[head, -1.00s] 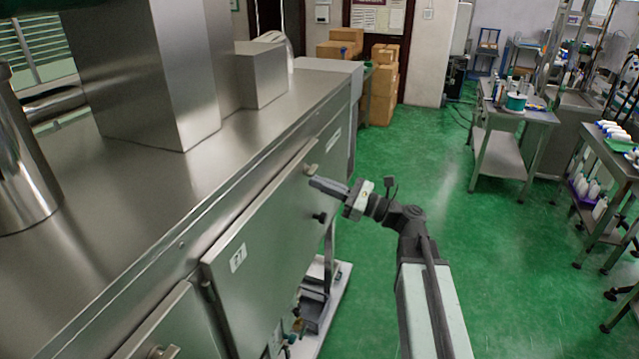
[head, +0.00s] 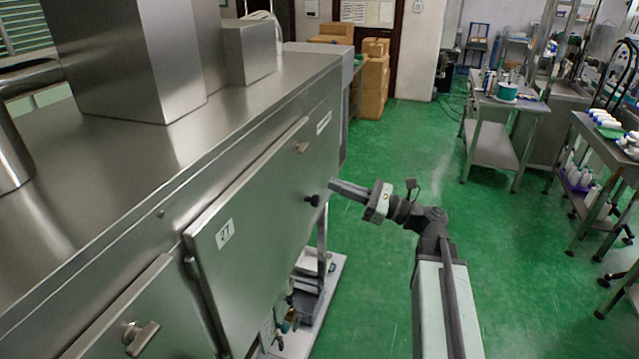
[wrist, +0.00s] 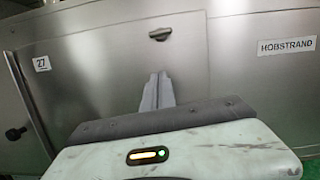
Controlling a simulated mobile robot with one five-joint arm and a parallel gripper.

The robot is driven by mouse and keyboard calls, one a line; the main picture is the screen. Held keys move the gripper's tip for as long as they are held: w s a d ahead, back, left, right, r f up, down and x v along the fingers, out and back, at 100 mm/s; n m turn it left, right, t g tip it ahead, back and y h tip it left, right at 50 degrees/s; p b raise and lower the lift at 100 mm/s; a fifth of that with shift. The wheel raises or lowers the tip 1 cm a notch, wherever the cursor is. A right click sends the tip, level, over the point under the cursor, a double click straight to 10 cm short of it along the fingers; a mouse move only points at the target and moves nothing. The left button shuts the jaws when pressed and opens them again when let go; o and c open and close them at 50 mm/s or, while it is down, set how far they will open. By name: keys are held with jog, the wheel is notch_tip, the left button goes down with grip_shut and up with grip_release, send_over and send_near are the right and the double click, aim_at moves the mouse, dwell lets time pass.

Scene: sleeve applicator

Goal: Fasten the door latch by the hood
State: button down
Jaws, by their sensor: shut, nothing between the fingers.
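A steel door marked 27 (head: 250,225) is on the front of the long steel cabinet, and it looks about flush with it. Its small metal latch (head: 302,147) is near the door's upper right corner. In the wrist view the latch (wrist: 159,34) lies roughly level, with its handle across. My gripper (head: 333,186) is shut and empty, in front of the door, below and right of the latch. In the wrist view its fingertips (wrist: 160,76) point up at the door below the latch, apart from it.
A black knob (head: 312,200) sticks out just left of my gripper. A second latch (head: 140,338) is on the neighbouring door. A square steel duct (head: 135,60) rises from the cabinet top. Green floor (head: 400,150) is free to the right, before steel tables (head: 505,100).

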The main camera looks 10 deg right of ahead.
jog(key=shift+v, duration=1.25)
jog(key=s+a+f+n+g+h, duration=0.25)
jog(key=a+f+n+h, duration=0.2)
jog(key=f, duration=0.45)
jog(key=s+a+f+n+g+h, duration=0.1)
jog(key=a+f+n+g+h, duration=0.25)
jog(key=f+n, duration=0.4)
jog(key=s+d+f+n+g+h, duration=0.1)
jog(key=s+d+f+n+h, duration=0.1)
jog(key=d+f+n+h, duration=0.2)
jog(key=s+d+f+n+g+h, duration=0.1)
jog(key=s+d+f+n+h, duration=0.2)
jog(key=f, duration=0.6)
jog(key=d+n+h, duration=0.2)
jog(key=n+h, duration=0.1)
jog(key=shift+s+d+g+h, duration=0.2)
jog(key=shift+s+g+h, duration=0.15)
jog(key=shift+g+h, duration=0.05)
